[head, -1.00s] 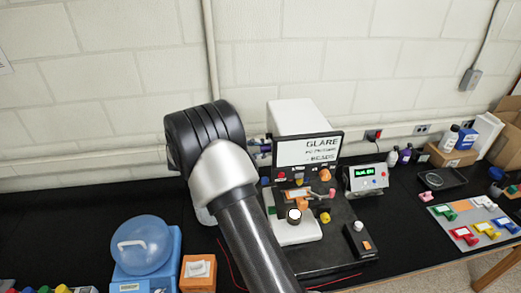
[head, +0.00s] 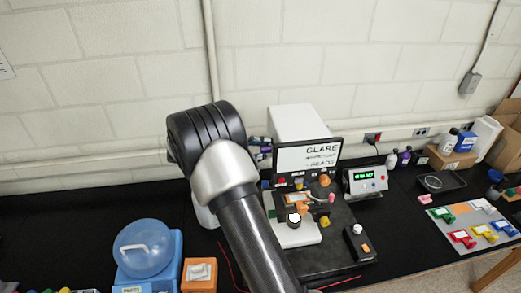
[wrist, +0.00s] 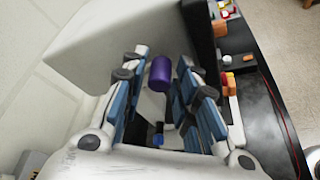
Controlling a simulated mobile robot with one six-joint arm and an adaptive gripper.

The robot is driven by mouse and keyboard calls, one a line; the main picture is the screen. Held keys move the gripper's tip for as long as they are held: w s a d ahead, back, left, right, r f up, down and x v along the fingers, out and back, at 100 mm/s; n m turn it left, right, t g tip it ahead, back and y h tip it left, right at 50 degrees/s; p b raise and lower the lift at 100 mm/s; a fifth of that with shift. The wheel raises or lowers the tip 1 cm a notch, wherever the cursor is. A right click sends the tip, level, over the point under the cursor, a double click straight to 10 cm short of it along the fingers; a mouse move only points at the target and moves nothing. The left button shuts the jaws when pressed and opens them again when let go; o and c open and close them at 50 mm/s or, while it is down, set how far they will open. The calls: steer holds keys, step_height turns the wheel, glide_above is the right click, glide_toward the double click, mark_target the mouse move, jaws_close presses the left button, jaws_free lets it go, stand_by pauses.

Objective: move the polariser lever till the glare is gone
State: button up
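The instrument, a white box (head: 300,121) with a black-framed screen (head: 308,157), stands against the wall. Its screen reads "GLARE", a smaller blurred line and "READS". My gripper (wrist: 168,88) is at the box's left side, mostly hidden behind my arm in the head view. In the wrist view its blue-padded fingers are apart, with a purple cylindrical knob (wrist: 159,73) between their tips, likely the polariser lever's end. Gaps show beside the knob; contact is not clear. The lever's shaft is hidden.
A small meter with a green display (head: 365,178) stands right of the screen. A stage with a white-topped knob (head: 294,217) is in front. A blue domed container (head: 144,248) and orange block (head: 199,274) stand left. A colored-clip board (head: 470,228) lies right.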

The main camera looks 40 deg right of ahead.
steer(key=shift+a, duration=0.1)
steer(key=v, duration=1.2)
steer(key=s+a+f+m+t+y+b, duration=0.2)
steer(key=s+a+f+t+y+b, duration=0.1)
steer(key=s+a+f+b, duration=0.4)
steer(key=s+a+f+m+t+y+b, duration=0.2)
steer(key=s+a+f+y+b, duration=0.4)
steer(key=s+f+b, duration=0.3)
steer(key=s+a+f+m+t+y+b, duration=0.2)
steer(key=s+a+f+t+y+b, duration=0.2)
steer(key=s+b, duration=1)
steer(key=a+f, duration=0.3)
steer(key=f, duration=0.1)
steer(key=shift+s+a+f+m+y, duration=0.15)
steer(key=shift+a+f+m+y, duration=0.15)
steer(key=shift+a+m, duration=0.1)
